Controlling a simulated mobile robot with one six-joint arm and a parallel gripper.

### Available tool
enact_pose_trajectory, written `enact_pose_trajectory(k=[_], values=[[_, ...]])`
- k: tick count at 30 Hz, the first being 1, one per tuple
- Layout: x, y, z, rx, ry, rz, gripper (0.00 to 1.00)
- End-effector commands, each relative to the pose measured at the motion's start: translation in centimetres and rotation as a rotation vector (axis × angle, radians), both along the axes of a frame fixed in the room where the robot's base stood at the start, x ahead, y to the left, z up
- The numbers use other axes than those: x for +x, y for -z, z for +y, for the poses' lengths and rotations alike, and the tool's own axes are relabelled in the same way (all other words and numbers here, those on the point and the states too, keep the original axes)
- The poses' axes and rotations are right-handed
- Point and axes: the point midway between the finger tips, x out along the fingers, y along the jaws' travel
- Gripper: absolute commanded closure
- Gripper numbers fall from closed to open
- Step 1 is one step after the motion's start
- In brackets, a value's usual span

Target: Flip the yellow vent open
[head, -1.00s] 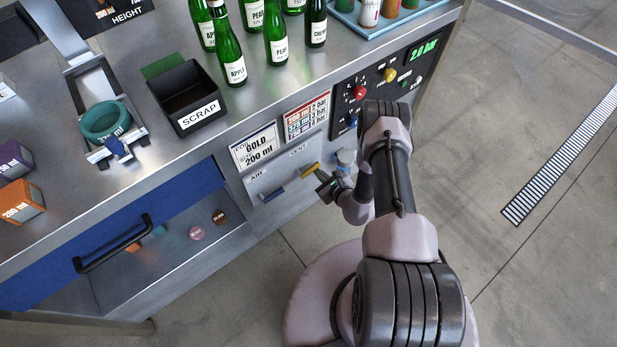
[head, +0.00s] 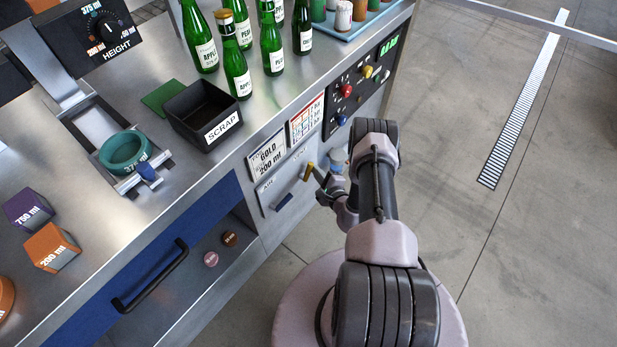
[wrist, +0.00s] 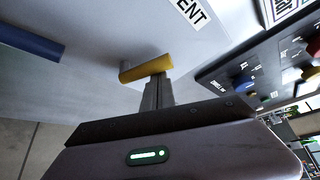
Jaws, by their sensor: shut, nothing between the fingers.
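The yellow vent handle (head: 308,172) is a short bar on the light front panel of the bench, below the VENT label. In the wrist view the yellow handle (wrist: 146,68) lies straight ahead of my fingertips, at a different slant from the blue handle (wrist: 30,42). My gripper (head: 319,180) is at the panel, just right of the yellow handle. In the wrist view my gripper (wrist: 158,82) is shut, with its fingers together and nothing between them. The tips meet or nearly meet the handle's underside; contact is not certain.
The blue handle (head: 283,202), below the AIR label, sits left of the yellow one. A control panel with coloured knobs (head: 346,90) is to the right. A black drawer handle (head: 150,276) projects at lower left. The floor on the right is clear.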

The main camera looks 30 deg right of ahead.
Motion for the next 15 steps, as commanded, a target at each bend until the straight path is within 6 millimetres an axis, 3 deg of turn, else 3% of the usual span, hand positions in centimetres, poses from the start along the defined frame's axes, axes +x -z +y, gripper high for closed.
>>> enact_pose_trajectory(k=[11, 15], values=[[0.0, -0.2, -0.5, 0.003, -0.002, 0.000, 1.00], [0.3, 0.5, -1.8, 0.000, -0.005, -0.001, 1.00]])
